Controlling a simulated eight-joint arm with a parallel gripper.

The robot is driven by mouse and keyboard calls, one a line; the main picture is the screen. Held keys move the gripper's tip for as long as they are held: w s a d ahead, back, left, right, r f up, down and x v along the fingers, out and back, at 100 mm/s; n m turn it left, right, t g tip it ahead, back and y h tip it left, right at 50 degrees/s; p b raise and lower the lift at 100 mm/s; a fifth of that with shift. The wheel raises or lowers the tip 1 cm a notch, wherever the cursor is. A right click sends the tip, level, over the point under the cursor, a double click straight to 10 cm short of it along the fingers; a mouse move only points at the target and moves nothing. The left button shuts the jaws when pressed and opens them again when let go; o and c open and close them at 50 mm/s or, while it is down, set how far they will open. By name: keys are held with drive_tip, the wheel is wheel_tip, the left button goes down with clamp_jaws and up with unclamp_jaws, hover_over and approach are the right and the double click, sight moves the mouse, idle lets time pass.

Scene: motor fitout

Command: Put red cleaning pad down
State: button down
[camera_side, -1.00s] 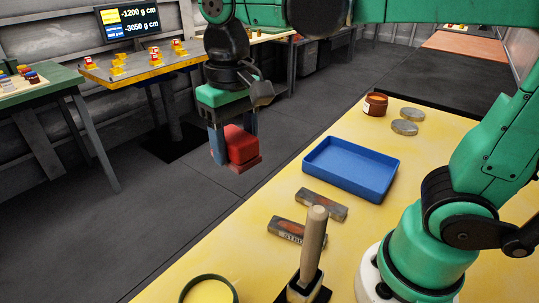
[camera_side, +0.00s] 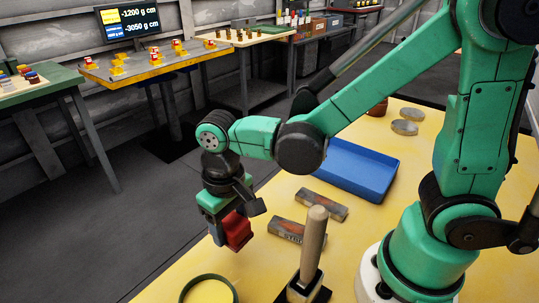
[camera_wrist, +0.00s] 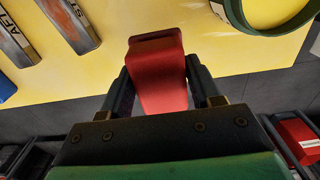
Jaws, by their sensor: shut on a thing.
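The red cleaning pad (camera_side: 237,231) is a red block with a flatter face. It is held in my gripper (camera_side: 222,226) at the left edge of the yellow table, tilted in the side view. In the wrist view, the red pad (camera_wrist: 158,72) sits between the two dark fingers of my gripper (camera_wrist: 160,88), which are shut on it. The yellow table top (camera_wrist: 190,30) shows beyond the pad. I cannot tell whether the pad touches the table; it appears raised above it.
Two grey labelled bars (camera_side: 297,232) (camera_side: 321,204) lie to the right of the pad. A green ring (camera_side: 209,289) lies at the front, and a wooden-handled tool (camera_side: 312,247) stands near it. A blue tray (camera_side: 357,168) is farther back. Yellow table between the pad and ring is bare.

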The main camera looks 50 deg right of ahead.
sight(231, 220)
drive_tip(key=shift+f, duration=2.5)
drive_tip(key=shift+f, duration=0.1)
drive_tip(key=shift+c, duration=0.9)
unclamp_jaws()
wheel_tip(231, 220, up, 12)
drive_tip(key=shift+r, duration=0.1)
drive_tip(key=d+t, duration=0.7)
drive_tip(key=d, duration=0.3)
drive_tip(key=shift+r, duration=0.45)
drive_tip(key=shift+s, duration=0.1)
